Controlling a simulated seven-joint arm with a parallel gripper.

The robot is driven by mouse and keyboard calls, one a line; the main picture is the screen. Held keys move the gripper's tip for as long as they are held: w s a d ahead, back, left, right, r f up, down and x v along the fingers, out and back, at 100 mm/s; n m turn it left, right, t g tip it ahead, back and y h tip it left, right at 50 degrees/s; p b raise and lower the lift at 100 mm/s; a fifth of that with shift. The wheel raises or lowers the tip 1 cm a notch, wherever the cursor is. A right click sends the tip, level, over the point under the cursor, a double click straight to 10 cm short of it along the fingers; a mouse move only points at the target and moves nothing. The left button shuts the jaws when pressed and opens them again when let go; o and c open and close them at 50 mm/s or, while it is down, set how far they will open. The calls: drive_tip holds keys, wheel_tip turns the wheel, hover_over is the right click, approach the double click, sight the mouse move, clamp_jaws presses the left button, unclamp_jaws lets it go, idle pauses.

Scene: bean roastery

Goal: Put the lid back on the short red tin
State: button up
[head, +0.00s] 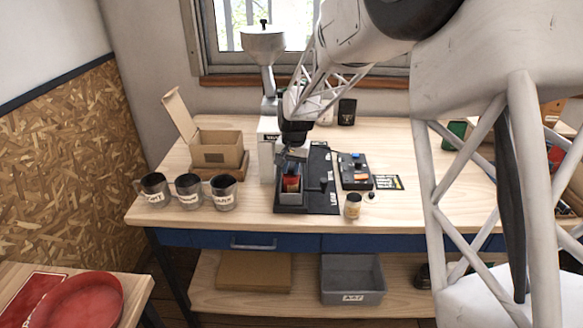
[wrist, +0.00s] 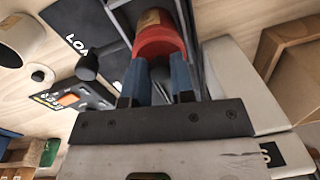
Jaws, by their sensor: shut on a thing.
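A red tin (head: 291,184) with a tan label stands within a grey open-fronted holder (head: 290,199) on the black mat. In the wrist view the red tin (wrist: 160,38) shows between my two blue fingers. My gripper (head: 291,160) points down over the holder and is shut on the red tin, near its upper part as far as I can tell. The fingers (wrist: 158,80) hide part of it. I cannot make out a separate lid or whether the tin is covered.
Three labelled metal cups (head: 188,190) stand to the left, before an open cardboard box (head: 216,150). A grinder (head: 264,50) rises behind the holder. A small jar (head: 352,206) and a dark control box (head: 355,170) are to the right.

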drive_tip(key=o, duration=1.4)
drive_tip(key=shift+o, duration=0.2)
drive_tip(key=shift+r, duration=0.1)
drive_tip(key=shift+r, duration=3.4)
drive_tip(key=shift+c, duration=0.3)
clamp_jaws()
